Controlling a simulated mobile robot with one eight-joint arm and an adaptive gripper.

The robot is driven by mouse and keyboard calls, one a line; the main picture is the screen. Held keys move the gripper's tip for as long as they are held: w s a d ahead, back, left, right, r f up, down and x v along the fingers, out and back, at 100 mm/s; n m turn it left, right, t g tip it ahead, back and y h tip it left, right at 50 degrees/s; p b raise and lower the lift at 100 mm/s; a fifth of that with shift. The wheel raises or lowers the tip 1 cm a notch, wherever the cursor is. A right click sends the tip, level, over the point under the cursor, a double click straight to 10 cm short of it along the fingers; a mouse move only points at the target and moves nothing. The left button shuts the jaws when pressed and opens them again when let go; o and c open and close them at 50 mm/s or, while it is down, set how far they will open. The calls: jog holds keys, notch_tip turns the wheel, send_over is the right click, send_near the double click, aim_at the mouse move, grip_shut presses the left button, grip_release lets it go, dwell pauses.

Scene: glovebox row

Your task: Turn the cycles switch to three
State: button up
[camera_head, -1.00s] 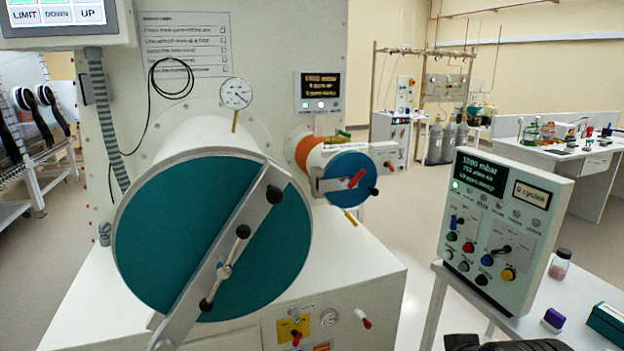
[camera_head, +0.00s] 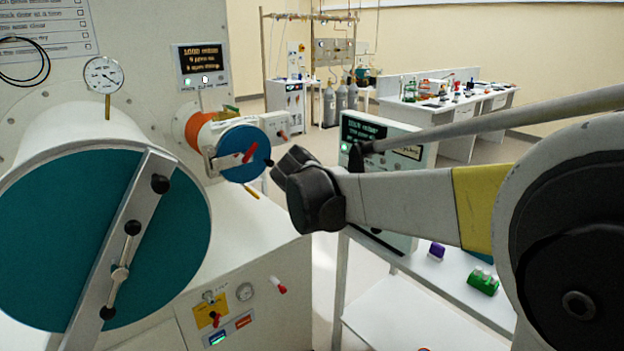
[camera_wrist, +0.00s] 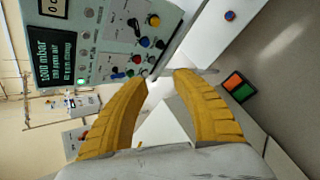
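The control panel (camera_wrist: 88,38) with the switches shows turned on its side at the upper left of the wrist view. It has a black pressure display, a cycles display (camera_wrist: 54,7) cut off by the top edge, and several coloured knobs and buttons. A dark pointer knob (camera_wrist: 135,28) sits on a small plate; its label and setting are too small to read. My gripper (camera_wrist: 166,74) is open and empty, its yellow fingertips apart from the panel. In the head view my arm hides most of the panel (camera_head: 428,160), including the switches.
A smaller blue hatch (camera_head: 240,152) juts out near my arm.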

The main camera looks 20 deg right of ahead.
jog(key=w+d+f+n+h+p, duration=0.1)
jog(key=w+f+n+h, duration=0.25)
jog(key=w, duration=0.35)
jog(key=w+d+f+n+h, duration=0.1)
jog(key=w+f+n+h, duration=0.15)
jog(key=w+n, duration=0.35)
jog(key=w+d+f+n+h+p, duration=0.1)
jog(key=w+f+n+h, duration=0.15)
jog(key=w, duration=0.55)
jog(key=shift+n+h, duration=0.4)
jog(key=shift+h, duration=0.05)
jog(key=b+x, duration=0.1)
jog(key=x, duration=0.5)
jog(key=b+x, duration=0.1)
jog(key=x, duration=0.3)
jog(key=shift+w+r+b, duration=0.3)
jog(key=shift+r, duration=0.1)
grip_shut()
